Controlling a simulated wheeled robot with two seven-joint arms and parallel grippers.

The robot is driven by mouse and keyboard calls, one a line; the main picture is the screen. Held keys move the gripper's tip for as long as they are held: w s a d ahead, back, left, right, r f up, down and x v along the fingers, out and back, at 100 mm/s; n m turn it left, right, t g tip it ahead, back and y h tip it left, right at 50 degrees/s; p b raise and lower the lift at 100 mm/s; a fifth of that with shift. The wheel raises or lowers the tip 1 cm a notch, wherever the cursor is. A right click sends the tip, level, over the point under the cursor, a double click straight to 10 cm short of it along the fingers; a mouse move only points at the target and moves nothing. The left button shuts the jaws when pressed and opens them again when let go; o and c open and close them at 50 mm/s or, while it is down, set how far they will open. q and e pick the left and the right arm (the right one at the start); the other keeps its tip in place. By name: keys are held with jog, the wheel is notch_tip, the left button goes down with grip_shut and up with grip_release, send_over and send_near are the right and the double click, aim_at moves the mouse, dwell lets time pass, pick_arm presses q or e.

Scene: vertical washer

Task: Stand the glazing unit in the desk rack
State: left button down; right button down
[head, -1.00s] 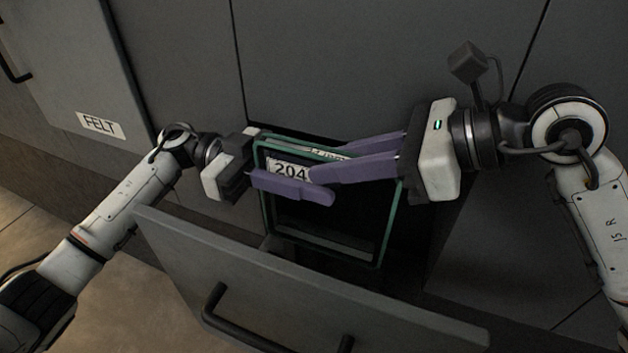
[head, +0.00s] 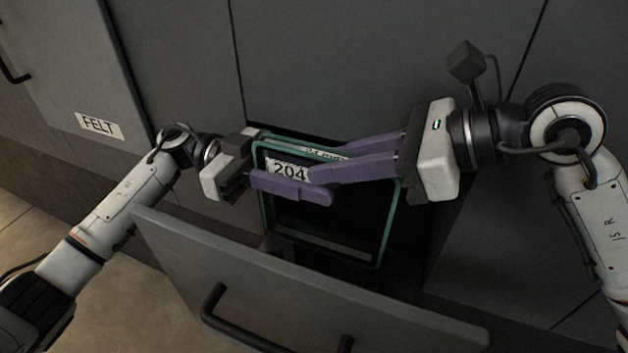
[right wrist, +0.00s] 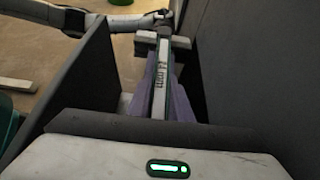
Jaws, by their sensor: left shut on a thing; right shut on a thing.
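The glazing unit (head: 389,225) is a dark pane with a green edge, and a "204" label shows on its face in the head view. It stands roughly upright in the opening behind a grey drawer front. Its top edge, with partly readable print ending in "mm", shows in the right wrist view (right wrist: 158,78). My left gripper (head: 318,186) is shut on it from the left, with a purple finger across its face. My right gripper (head: 328,163) is shut on it from the right, with purple fingers on both sides. I cannot make out a desk rack.
The grey drawer front (head: 300,275) with a black handle (head: 245,325) stands close in front of the unit. Grey cabinet panels (head: 370,65) rise close behind. A door labelled "FELT" (head: 100,125) is at the left. Open floor (head: 110,300) lies at lower left.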

jog(key=shift+w+d+r, duration=0.2)
jog(key=shift+w, duration=0.1)
jog(key=c, duration=1.5)
grip_release()
jog(key=shift+s+a+f, duration=0.1)
jog(key=shift+s, duration=0.05)
